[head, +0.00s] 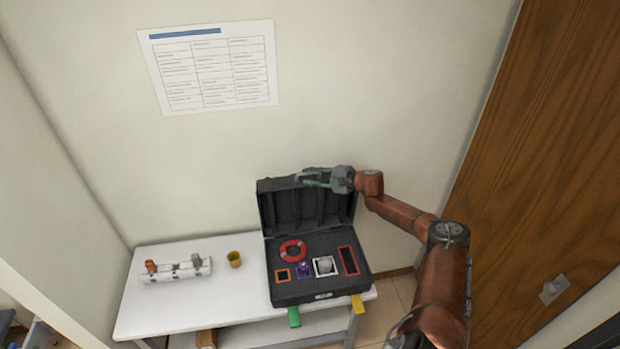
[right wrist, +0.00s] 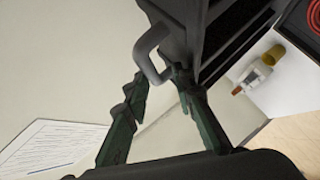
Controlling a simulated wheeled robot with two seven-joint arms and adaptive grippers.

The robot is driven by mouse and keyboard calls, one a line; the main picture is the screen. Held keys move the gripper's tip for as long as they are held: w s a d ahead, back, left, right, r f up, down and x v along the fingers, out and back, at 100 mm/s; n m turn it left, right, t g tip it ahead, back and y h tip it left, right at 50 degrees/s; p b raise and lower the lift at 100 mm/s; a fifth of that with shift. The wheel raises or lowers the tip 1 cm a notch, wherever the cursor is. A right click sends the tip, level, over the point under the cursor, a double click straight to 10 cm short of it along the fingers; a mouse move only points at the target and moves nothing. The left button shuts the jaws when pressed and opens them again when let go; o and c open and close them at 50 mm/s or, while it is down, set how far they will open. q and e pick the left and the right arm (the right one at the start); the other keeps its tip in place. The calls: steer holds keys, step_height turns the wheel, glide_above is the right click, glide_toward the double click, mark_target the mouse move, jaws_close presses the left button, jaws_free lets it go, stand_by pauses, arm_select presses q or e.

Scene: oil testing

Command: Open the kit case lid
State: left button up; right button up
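The black kit case (head: 318,290) sits on the right part of the white table. Its lid (head: 285,212) stands up, roughly upright, at the back near the wall, and the inside shows. My right gripper (head: 308,179) is at the top edge of the lid. In the right wrist view my right gripper (right wrist: 157,80) has its two green fingers spread apart. The lid's grey handle (right wrist: 148,52) reaches to between the fingertips, with a gap beside it. The lid also shows in this view (right wrist: 185,35). My left gripper is not in view.
In the case lie a red ring (head: 292,251) and several framed items. A yellow cup (head: 234,259) and a white rack (head: 177,270) stand on the table to the left. Green (head: 294,317) and yellow (head: 357,304) tabs stick out at the front. A wooden door (head: 545,150) is at right.

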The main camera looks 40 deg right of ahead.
steer(key=shift+o, duration=0.3)
steer(key=shift+f, duration=0.1)
steer(key=shift+s, duration=0.15)
steer(key=v, duration=1.1)
steer(key=shift+s+r, duration=0.25)
steer(key=shift+s, duration=0.05)
steer(key=shift+d, duration=0.15)
steer(key=shift+c, duration=0.5)
